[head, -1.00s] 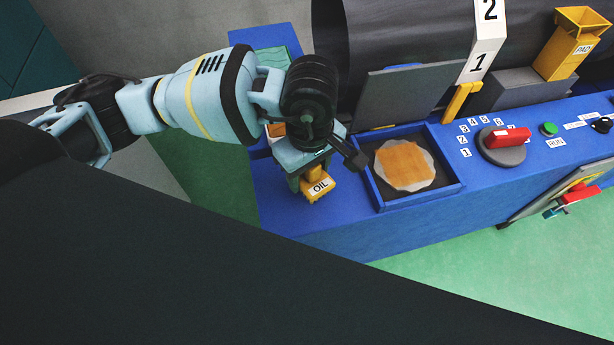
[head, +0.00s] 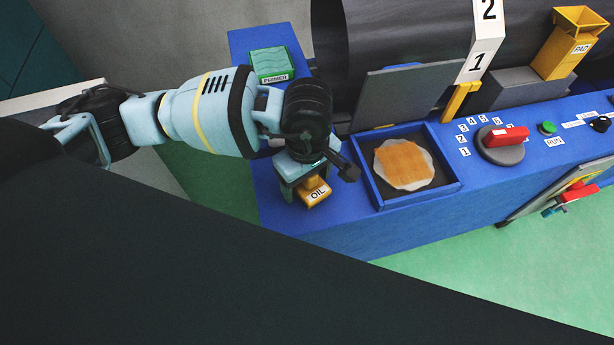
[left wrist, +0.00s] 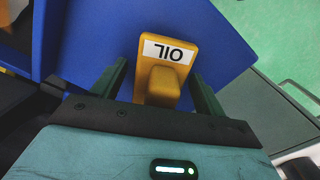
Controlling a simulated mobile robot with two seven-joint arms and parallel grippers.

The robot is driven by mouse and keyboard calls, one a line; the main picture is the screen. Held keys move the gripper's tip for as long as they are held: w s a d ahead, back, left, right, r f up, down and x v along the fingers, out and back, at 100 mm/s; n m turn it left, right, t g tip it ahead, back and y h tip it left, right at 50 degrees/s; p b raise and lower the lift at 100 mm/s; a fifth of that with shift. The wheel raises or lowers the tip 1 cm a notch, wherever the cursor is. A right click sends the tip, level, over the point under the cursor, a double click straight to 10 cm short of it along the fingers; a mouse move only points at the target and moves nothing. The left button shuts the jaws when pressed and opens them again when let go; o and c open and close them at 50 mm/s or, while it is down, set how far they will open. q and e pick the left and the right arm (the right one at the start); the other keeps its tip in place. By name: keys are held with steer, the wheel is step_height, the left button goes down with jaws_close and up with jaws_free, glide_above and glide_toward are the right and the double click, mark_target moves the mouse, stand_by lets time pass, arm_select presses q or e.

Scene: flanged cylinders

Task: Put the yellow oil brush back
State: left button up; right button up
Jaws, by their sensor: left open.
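The yellow oil brush (head: 315,194), with a white OIL label, is at the left part of the blue bench, near its front edge. It also shows in the left wrist view (left wrist: 168,58), its block-shaped handle toward me. My left gripper (head: 303,186) is right over the brush. In the left wrist view its dark fingers (left wrist: 158,88) stand open on either side of the handle, with gaps visible. The brush's underside is hidden, so its contact with the bench cannot be made out. My right gripper is not in view.
A green PRIMER block (head: 271,64) lies on the bench behind my left arm. To the right, a blue-rimmed tray (head: 448,191) holds an orange square on a pale round sheet. A red-handled dial (head: 503,147) stands farther right. Green floor lies in front.

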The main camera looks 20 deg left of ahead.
arm_select(q)
steer(key=shift+r, duration=0.35)
step_height(320, 180, up, 12)
steer(key=shift+f, duration=0.15)
stand_by(0.6)
